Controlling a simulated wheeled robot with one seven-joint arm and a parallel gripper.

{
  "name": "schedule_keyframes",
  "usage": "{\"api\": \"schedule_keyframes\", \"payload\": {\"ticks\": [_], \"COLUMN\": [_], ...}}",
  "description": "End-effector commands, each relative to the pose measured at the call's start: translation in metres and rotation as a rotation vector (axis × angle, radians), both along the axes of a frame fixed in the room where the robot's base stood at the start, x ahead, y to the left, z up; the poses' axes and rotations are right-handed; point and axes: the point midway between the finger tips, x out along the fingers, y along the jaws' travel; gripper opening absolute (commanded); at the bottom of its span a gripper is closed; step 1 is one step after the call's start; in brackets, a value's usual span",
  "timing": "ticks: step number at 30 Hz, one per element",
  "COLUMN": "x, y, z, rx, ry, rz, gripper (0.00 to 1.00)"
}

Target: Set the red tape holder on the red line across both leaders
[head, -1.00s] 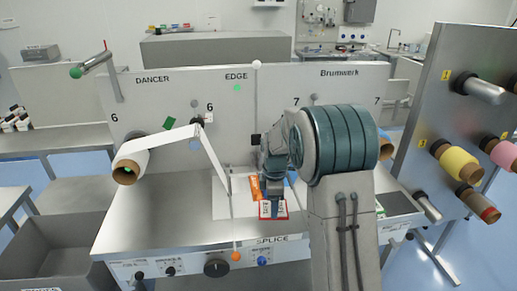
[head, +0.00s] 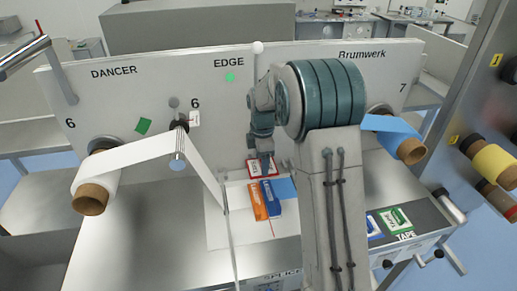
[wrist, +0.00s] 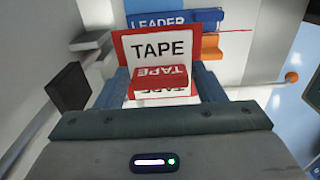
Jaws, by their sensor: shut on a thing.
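The red tape holder (head: 262,168) is a white card with a red border and a red grip block, both marked TAPE. My gripper (wrist: 165,88) is shut on its red block (wrist: 158,82), a finger on each side. In the head view my gripper and the holder are near the upright panel, behind the orange block (head: 257,201) and blue block (head: 271,198). The wrist view shows the blue block marked LEADER (wrist: 172,20) just beyond the card. A thin red line (wrist: 237,31) runs right from the blocks. The white leader (head: 130,152) and blue leader (head: 285,188) show partly.
The upright panel (head: 110,100) stands close behind my gripper. A dark block (wrist: 69,87) is left of it in the wrist view. Green and blue tape holders (head: 396,221) lie at the right. The steel table (head: 150,240) is clear at front left.

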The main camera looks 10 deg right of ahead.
Motion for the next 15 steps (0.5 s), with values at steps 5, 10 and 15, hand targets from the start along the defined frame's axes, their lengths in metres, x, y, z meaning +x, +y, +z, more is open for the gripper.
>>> {"api": "schedule_keyframes", "payload": {"ticks": [5, 10, 15], "x": [0.000, 0.000, 0.000], "y": [0.000, 0.000, 0.000], "z": [-0.005, -0.016, -0.032], "rx": [0.000, 0.000, 0.000], "ry": [0.000, 0.001, 0.001], "rz": [0.000, 0.000, 0.000], "gripper": [0.41, 0.41, 0.41]}}
